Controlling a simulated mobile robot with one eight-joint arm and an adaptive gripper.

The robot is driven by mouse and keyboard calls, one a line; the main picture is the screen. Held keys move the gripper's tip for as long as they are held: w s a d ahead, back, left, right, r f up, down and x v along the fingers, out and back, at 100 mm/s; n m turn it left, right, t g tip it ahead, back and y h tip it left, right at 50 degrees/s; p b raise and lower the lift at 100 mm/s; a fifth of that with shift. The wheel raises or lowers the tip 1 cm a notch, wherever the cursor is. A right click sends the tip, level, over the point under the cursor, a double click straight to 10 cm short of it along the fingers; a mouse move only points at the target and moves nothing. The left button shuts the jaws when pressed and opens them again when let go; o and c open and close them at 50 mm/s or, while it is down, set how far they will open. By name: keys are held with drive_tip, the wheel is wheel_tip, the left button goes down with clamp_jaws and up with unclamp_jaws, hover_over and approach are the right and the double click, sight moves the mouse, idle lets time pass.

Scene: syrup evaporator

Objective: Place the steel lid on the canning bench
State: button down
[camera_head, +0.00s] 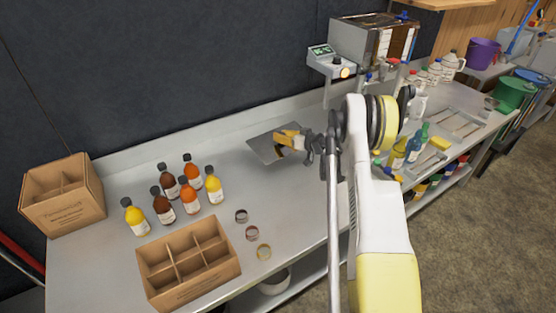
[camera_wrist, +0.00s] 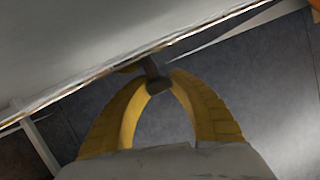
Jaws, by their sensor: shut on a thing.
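The steel lid (camera_head: 261,150) is a flat grey plate over the back middle of the long grey canning bench (camera_head: 98,262). My gripper (camera_head: 283,143) is at the lid's right part, its yellow fingers shut. In the wrist view my gripper (camera_wrist: 155,88) has both curved fingers closed on a small dark knob, the lid's handle. A pale flat surface with a thin edge crosses the upper left of that view. I cannot tell whether the lid touches the bench or hangs just above it.
Several sauce bottles (camera_head: 188,195), an empty divided carton (camera_head: 232,268) and loose jar rings (camera_head: 252,233) stand left of the lid. Another carton (camera_head: 92,201) is at the far left. The evaporator unit (camera_head: 352,42) stands behind my arm. The bench around the lid looks clear.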

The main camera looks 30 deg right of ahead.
drive_tip(key=b, duration=0.2)
hover_over(269, 167)
wheel_tip(269, 167, down, 4)
drive_tip(key=shift+w+f, duration=0.1)
drive_tip(key=shift+f, duration=0.15)
wheel_tip(269, 167, down, 4)
drive_tip(key=b, duration=0.2)
drive_tip(key=shift+b, duration=0.35)
drive_tip(key=c, duration=1.2)
unclamp_jaws()
